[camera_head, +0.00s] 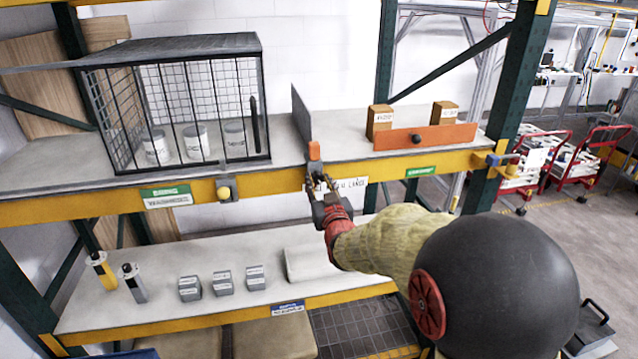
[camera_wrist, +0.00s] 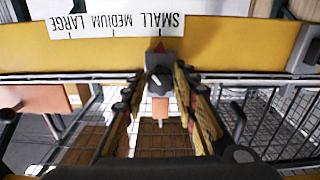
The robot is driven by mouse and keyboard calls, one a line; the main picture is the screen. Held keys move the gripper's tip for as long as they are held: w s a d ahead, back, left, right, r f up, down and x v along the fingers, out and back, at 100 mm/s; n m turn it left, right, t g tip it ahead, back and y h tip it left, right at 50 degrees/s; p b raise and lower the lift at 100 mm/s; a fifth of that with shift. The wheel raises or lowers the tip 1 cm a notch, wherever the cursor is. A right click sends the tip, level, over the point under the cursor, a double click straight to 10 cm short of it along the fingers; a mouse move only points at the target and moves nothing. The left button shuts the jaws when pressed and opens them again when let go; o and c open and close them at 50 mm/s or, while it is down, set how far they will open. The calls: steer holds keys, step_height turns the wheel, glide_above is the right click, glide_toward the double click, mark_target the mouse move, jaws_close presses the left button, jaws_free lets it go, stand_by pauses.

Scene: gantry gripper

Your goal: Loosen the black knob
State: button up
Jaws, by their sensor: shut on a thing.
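The black knob (camera_wrist: 158,78) with a white mark sits on a dark grey block in the middle of the wrist view. The fingers of my gripper (camera_wrist: 160,80) stand on both sides of it, shut on it. In the head view my gripper (camera_head: 318,185) is at the yellow beam, below an orange piece (camera_head: 314,151), and hides the knob. A red pointer (camera_wrist: 160,47) by the block points at SMALL on the white label (camera_wrist: 115,20), which appears upside down in the wrist view. An upright grey plate (camera_head: 301,118) stands on the shelf behind.
A wire cage (camera_head: 110,110) with white cans stands left on the upper shelf. Two brown boxes (camera_head: 380,120) stand behind an orange plate (camera_head: 425,137) at right. A green post (camera_head: 505,100) rises at right.

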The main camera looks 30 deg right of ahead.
steer(key=c, duration=0.4)
